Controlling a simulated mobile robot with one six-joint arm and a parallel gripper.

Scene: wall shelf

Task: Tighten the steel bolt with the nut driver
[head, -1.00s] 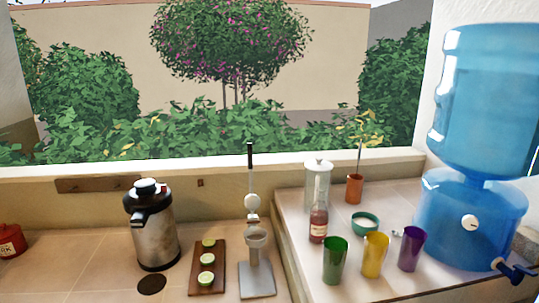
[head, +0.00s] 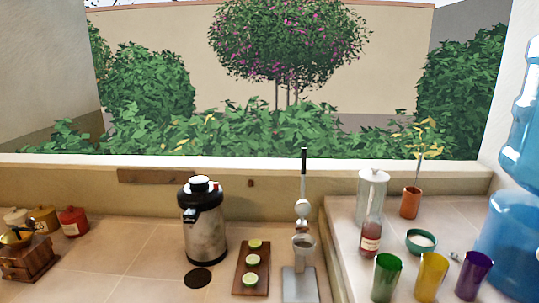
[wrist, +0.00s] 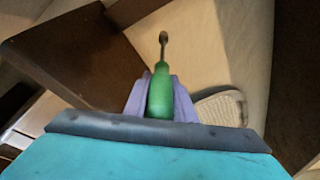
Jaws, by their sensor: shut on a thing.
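In the wrist view, my gripper (wrist: 161,80) is shut on the green handle of the nut driver (wrist: 160,97). The nut driver's thin metal shaft and socket tip point away from my gripper, toward the top of the picture. The tip is over a pale surface and I see it touching nothing. I cannot make out the steel bolt in either view. My gripper does not show in the head view.
The head view shows a tiled counter (head: 120,262) with a steel flask (head: 205,235), a lime board (head: 238,273), a citrus press (head: 300,285) and coloured cups. A brown wooden strip (head: 152,176) is on the wall. Dark wood (wrist: 75,45) fills the wrist view's left.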

